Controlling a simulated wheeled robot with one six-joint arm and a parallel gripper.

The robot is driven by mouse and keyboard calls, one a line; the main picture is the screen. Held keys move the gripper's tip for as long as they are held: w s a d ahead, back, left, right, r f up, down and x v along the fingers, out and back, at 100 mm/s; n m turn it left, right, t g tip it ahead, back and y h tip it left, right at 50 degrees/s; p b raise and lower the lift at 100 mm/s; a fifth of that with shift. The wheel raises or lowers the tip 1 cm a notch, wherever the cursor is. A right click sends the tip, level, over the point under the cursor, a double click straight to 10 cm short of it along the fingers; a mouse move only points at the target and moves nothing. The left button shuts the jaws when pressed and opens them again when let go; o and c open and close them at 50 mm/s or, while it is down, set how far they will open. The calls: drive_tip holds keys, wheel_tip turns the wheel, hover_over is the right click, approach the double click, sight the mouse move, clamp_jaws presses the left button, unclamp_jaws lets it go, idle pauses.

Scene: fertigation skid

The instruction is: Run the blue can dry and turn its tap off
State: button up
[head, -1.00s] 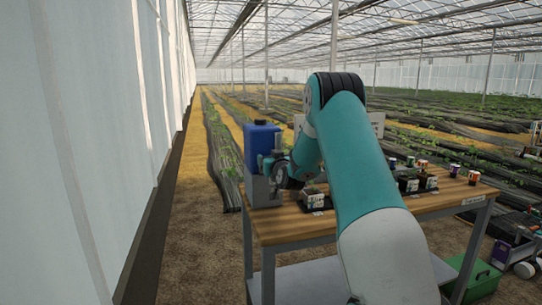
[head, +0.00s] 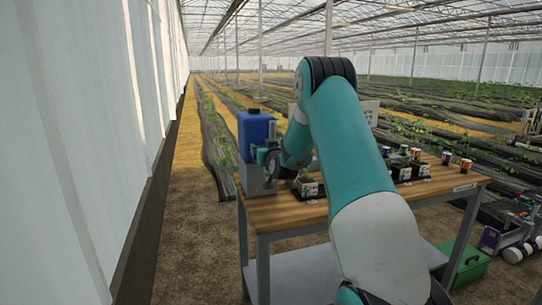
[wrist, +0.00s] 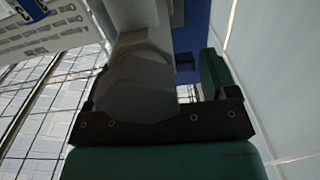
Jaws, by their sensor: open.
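The blue can (head: 256,135) stands upright on a grey stand (head: 252,180) at the left end of the bench. Part of its blue side shows at the top of the wrist view (wrist: 196,28). My gripper (head: 263,158) is in front of the can's lower part, close to the stand. In the wrist view my open gripper (wrist: 155,85) has a pale grey piece between or just behind its fingers; I cannot tell whether they touch it. The tap is not clearly visible, and I cannot tell its position or whether liquid runs.
The wooden bench (head: 300,217) carries several small pots and cups right of my gripper. A white sign (wrist: 45,38) shows in the wrist view. A green crate (head: 465,267) sits low at the right. A pale wall (head: 80,150) runs along the left.

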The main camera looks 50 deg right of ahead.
drive_tip(key=b+v, duration=0.6)
drive_tip(key=v, duration=1.1)
drive_tip(key=shift+b, duration=0.35)
drive_tip(key=shift+w, duration=0.1)
